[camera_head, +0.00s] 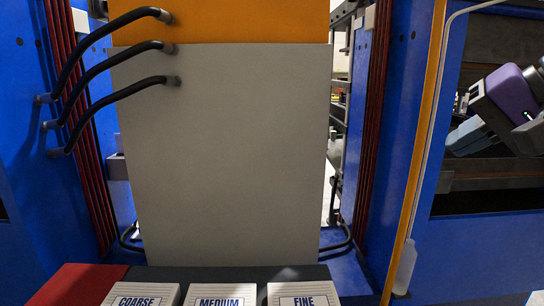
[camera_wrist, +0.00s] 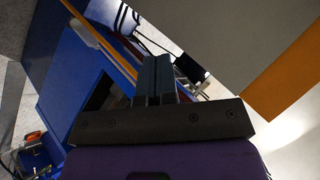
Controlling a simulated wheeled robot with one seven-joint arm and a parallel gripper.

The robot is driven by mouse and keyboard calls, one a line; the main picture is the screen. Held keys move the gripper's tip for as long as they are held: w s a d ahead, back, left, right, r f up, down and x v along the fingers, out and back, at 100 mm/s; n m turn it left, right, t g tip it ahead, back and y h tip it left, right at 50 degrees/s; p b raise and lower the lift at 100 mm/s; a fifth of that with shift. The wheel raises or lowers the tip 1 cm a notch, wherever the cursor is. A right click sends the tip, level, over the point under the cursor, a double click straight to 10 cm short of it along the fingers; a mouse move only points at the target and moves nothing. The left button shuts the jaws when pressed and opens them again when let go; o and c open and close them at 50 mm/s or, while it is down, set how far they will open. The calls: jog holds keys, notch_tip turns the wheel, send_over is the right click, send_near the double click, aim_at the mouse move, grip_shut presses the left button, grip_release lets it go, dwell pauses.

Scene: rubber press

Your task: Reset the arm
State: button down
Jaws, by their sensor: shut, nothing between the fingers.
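My gripper (camera_wrist: 154,62) shows in the wrist view, its two dark fingers together with nothing between them. They point away from the wrist, clear of any contact that I can see. In the head view, a purple and grey-blue part of my arm is raised at the right edge, in front of the blue press frame (camera_head: 435,190). The fingers cannot be made out clearly there.
A large grey panel (camera_head: 225,150) under an orange block (camera_head: 230,22) fills the middle. Black hoses (camera_head: 110,50) curve at the left. Boxes marked COARSE (camera_head: 140,294), MEDIUM (camera_head: 220,294) and FINE (camera_head: 303,294) stand in front. A pale bottle (camera_head: 405,267) is at lower right.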

jog(key=s+d+f+n+g+h, duration=0.1)
jog(key=s+d+f+n+h, duration=0.1)
jog(key=f, duration=0.3)
jog(key=s+d+f+n+g+h, duration=0.1)
jog(key=s+d+f+n+h, duration=0.1)
jog(key=s+f+n+h, duration=0.1)
notch_tip(320, 180, down, 2)
jog(key=shift+s+d+n+g, duration=0.3)
jog(key=shift+s, duration=0.45)
